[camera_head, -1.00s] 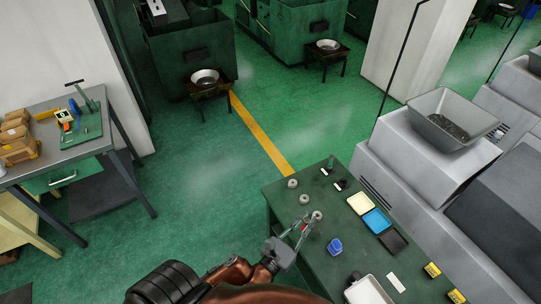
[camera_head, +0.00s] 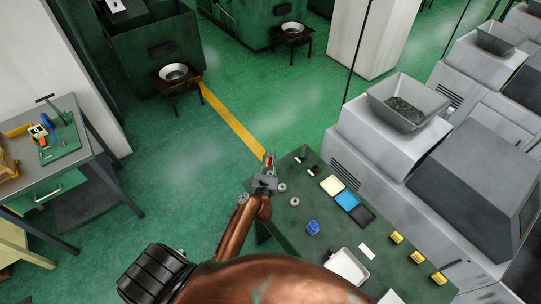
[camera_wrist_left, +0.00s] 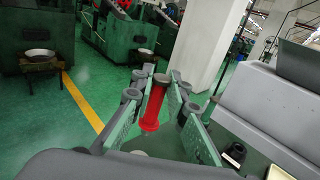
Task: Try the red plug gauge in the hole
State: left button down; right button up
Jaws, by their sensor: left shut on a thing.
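My left gripper (camera_head: 268,165) is shut on the red plug gauge (camera_head: 270,160) over the far left corner of the green bench (camera_head: 335,228). In the left wrist view the gauge (camera_wrist_left: 152,110) is a red spool shape with a wide flange, held tilted between the fingers. Two grey rings with holes, a nearer one (camera_head: 294,201) and a farther one (camera_head: 281,187), lie on the bench. The gripper covers the spot beyond them. I cannot tell whether the gauge touches anything. My right gripper is not in view.
A blue container (camera_head: 313,228), a cream tray (camera_head: 332,185), a blue tray (camera_head: 347,200) and a dark tray (camera_head: 363,216) lie on the bench. A white bin (camera_head: 347,266) stands nearer. Grey machines (camera_head: 385,150) border the right side. Open floor lies left.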

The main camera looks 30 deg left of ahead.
aim_at(270, 166)
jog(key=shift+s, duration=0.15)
pick_arm(q)
jog(key=shift+r, duration=0.1)
jog(key=shift+s+d+p, duration=0.1)
jog(key=shift+p, duration=0.2)
notch_tip(270, 166, down, 2)
jog(key=shift+f+b, duration=0.1)
jog(key=shift+b, duration=0.7)
notch_tip(270, 166, down, 3)
jog(key=b, duration=0.2)
jog(key=shift+b, duration=0.3)
jog(key=shift+f, duration=0.15)
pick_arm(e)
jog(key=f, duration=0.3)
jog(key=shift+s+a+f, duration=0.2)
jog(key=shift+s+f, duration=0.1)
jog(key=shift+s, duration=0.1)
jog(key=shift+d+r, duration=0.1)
